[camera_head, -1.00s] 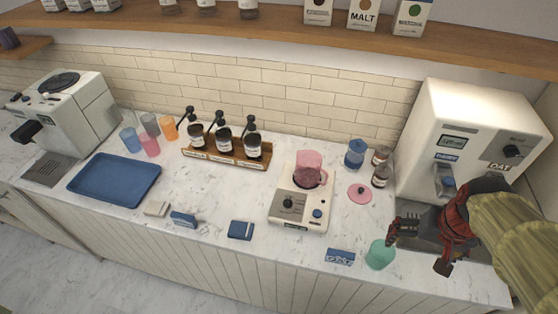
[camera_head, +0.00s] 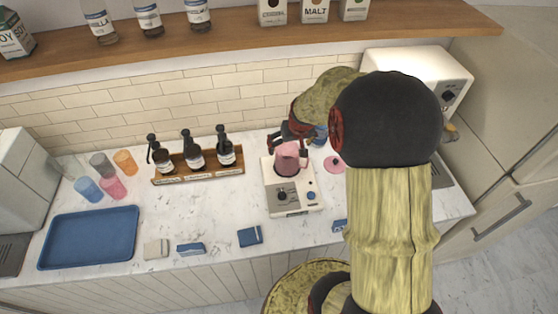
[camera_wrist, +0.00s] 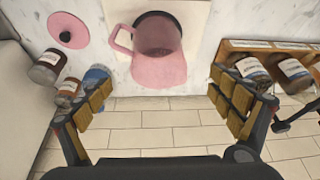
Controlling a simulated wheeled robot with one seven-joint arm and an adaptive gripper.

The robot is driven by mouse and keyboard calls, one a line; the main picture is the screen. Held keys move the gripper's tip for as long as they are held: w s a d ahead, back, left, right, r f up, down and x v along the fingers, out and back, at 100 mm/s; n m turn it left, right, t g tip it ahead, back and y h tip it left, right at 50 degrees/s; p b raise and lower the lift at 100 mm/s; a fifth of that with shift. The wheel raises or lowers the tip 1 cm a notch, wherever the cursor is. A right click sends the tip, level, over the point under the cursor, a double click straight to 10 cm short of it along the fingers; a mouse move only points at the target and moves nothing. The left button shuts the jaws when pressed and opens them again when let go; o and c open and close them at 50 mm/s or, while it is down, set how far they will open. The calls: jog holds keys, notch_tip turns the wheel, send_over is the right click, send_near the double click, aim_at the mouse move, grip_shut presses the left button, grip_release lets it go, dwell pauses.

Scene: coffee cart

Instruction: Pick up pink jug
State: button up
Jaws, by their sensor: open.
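The pink jug (camera_head: 287,160) stands on the white blender base (camera_head: 291,195) on the marble counter. In the wrist view the pink jug (camera_wrist: 160,58) is near the top centre, its handle toward the left and dark contents inside. My gripper (camera_head: 290,133) is at the jug's upper back side in the head view, partly hidden by my arm. In the wrist view my gripper (camera_wrist: 166,105) is open, its fingers spread wide with the jug ahead between them. Nothing is between the pads.
A pink lid (camera_wrist: 67,30), a blue jar (camera_wrist: 97,73) and two brown bottles (camera_wrist: 48,68) are left of the jug in the wrist view. A wooden rack of syrup bottles (camera_head: 198,168) stands on the other side. A blue tray (camera_head: 90,238) lies farther left. A shelf (camera_head: 230,38) runs above.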

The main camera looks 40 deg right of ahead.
send_over(288, 150)
jog(key=s+a, duration=0.3)
jog(key=s, duration=0.1)
jog(key=f, duration=0.6)
jog(key=shift+w+d+f, duration=0.1)
jog(key=shift+w+f, duration=0.15)
jog(key=shift+f, duration=0.05)
jog(key=shift+c, duration=0.3)
jog(key=c, duration=2.1)
